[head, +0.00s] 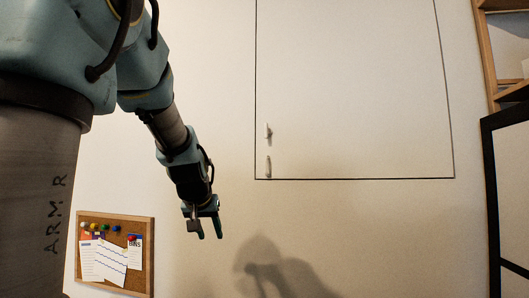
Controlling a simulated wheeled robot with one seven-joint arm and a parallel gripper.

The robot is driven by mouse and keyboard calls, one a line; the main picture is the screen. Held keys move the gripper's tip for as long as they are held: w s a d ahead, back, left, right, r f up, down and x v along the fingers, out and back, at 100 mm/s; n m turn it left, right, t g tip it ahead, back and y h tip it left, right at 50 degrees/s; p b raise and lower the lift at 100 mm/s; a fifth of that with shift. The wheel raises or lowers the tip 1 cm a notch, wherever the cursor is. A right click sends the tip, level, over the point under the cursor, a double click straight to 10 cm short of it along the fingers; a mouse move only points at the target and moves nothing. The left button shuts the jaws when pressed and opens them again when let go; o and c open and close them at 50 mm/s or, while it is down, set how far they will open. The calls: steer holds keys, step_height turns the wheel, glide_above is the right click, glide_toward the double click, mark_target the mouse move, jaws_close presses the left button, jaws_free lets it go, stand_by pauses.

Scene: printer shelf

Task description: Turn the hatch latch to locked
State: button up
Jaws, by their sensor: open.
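The hatch (355,90) is a large pale panel flush in the wall, outlined by a thin dark line. The hatch latch (267,131) is a small light piece near the hatch's lower left corner, and it stands upright. A greyish vertical mark (268,166) lies just below it; I cannot tell whether it is a part or a shadow. My gripper (205,232) is open and empty, pointing down, to the left of and lower than the latch. It is apart from the latch and the hatch.
A cork board (148,255) with pinned papers and coloured pins hangs on the wall at the lower left. A wooden shelf (485,50) and a dark-framed panel (491,200) stand at the right edge. The wall between my gripper and the latch is clear.

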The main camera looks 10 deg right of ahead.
steer(key=w+d+r+m+t+h+b, duration=0.1)
steer(key=w+d+r+t+b, duration=0.15)
steer(key=r, duration=0.25)
steer(key=w+d+r+t+h+b, duration=0.1)
steer(key=d+r+b, duration=0.2)
steer(key=r, duration=0.3)
steer(key=m+t+h+b, duration=0.2)
steer(key=t+h+b, duration=0.2)
steer(key=b, duration=0.1)
glide_toward(265, 129)
steer(key=p+x, duration=0.6)
steer(key=x, duration=0.1)
steer(key=shift+d+r, duration=0.1)
steer(key=shift+r, duration=0.2)
steer(key=shift+w+d+f+p, duration=0.2)
steer(key=shift+w+d+p, duration=0.1)
steer(key=shift+w, duration=0.25)
jaws_close()
